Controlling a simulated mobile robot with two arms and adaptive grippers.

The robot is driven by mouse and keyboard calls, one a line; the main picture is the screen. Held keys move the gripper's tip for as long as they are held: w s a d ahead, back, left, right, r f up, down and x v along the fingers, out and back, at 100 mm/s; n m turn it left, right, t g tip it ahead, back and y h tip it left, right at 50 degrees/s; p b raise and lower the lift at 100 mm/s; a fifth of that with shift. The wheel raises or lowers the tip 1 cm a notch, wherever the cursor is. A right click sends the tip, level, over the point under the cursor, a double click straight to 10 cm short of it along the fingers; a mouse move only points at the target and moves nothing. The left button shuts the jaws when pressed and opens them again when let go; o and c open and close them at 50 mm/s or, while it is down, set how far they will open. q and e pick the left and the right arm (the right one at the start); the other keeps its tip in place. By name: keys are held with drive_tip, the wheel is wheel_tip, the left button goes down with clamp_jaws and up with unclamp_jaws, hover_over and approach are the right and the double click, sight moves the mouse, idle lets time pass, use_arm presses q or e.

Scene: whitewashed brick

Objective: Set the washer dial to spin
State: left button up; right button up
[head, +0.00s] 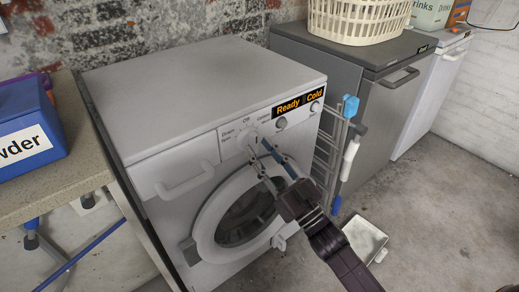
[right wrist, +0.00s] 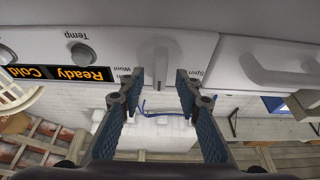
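The white washer (head: 150,110) stands in the middle of the head view, with its dial (head: 249,142) on the front panel. In the right wrist view, upside down, the dial's raised grip (right wrist: 159,62) stands upright between my fingers, near the Wool and Spin labels. My right gripper (head: 257,147) is open at the dial; its fingertips also show in the right wrist view (right wrist: 160,82), with a gap on each side of the grip. The dial's exact setting is unclear. My left gripper is out of view.
A display (head: 300,103) reads Ready and Cold, beside the Temp knob (head: 281,123). A blue powder box (head: 28,130) sits on the counter at left. A grey appliance (head: 345,80) with a basket (head: 358,18) stands at right. A folding rack (head: 335,150) and dustpan (head: 365,238) are near the washer.

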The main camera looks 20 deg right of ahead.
drive_tip(key=shift+w+a+r, duration=0.2)
drive_tip(key=shift+w, duration=0.3)
drive_tip(key=shift+c, duration=0.2)
clamp_jaws()
